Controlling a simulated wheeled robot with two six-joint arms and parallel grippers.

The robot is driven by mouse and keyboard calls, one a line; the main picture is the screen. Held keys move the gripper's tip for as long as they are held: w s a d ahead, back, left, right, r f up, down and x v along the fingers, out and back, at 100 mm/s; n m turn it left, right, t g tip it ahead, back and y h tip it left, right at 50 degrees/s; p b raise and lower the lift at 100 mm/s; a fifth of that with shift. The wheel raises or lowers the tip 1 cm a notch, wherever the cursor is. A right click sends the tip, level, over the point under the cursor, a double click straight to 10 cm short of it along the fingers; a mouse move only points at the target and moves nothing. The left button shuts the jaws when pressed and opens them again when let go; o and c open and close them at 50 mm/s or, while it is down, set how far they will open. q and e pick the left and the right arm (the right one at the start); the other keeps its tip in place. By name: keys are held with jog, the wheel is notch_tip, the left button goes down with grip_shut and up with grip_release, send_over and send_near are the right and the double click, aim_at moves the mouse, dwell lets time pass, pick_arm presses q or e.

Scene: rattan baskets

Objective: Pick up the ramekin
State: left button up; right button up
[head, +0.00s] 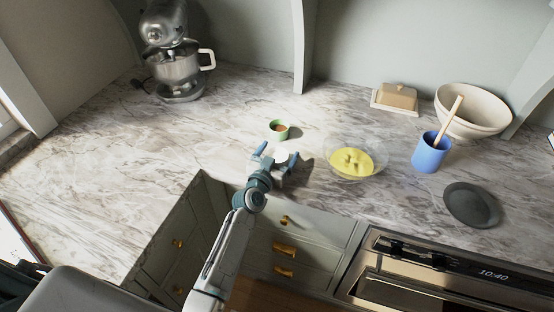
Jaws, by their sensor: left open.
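A small green ramekin (279,130) with something orange-brown inside stands upright on the marble counter, near the middle of the head view. My left gripper (275,155) is open over the counter, just in front of the ramekin and apart from it in the picture. A pale round shape shows between its fingers; I cannot tell whether it is part of the gripper or a separate thing. My right gripper is not in view.
A glass bowl (337,165) with yellow contents stands to the right of the gripper. Beyond it are a blue cup (428,156) with a wooden utensil, dark plate (472,204), cream bowl (462,103) and butter dish (397,97). A stand mixer (176,68) is back left. The left counter is clear.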

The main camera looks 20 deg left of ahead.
pick_arm(q)
jog(key=c, duration=1.1)
jog(key=shift+c, duration=0.2)
